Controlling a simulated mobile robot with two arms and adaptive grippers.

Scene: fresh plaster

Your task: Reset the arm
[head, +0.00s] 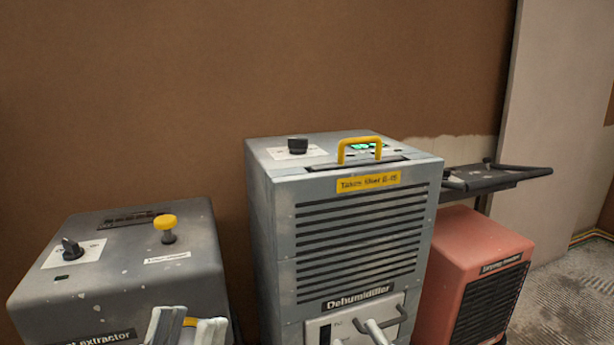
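My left gripper (188,329) shows at the bottom edge, in front of the dust-marked grey extractor (130,275). Its two pale fingers stand apart, with a bit of yellow showing between them and no held object visible. Pale finger-like tips, which look like my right gripper (375,332), show at the bottom edge in front of the dehumidifier's (275,240) lower panel. Most of that gripper is cut off, so I cannot tell if it is open or touching the dark handle (398,322) there. Both arms are below the frame.
The extractor has a black knob (71,248) and a yellow-topped knob (166,224). The dehumidifier has a black dial (298,146), a raised yellow handle (360,146) and a lit green display. A red machine (470,255) and a dark tray (492,178) stand right. Rough floor (570,295) is clear at far right.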

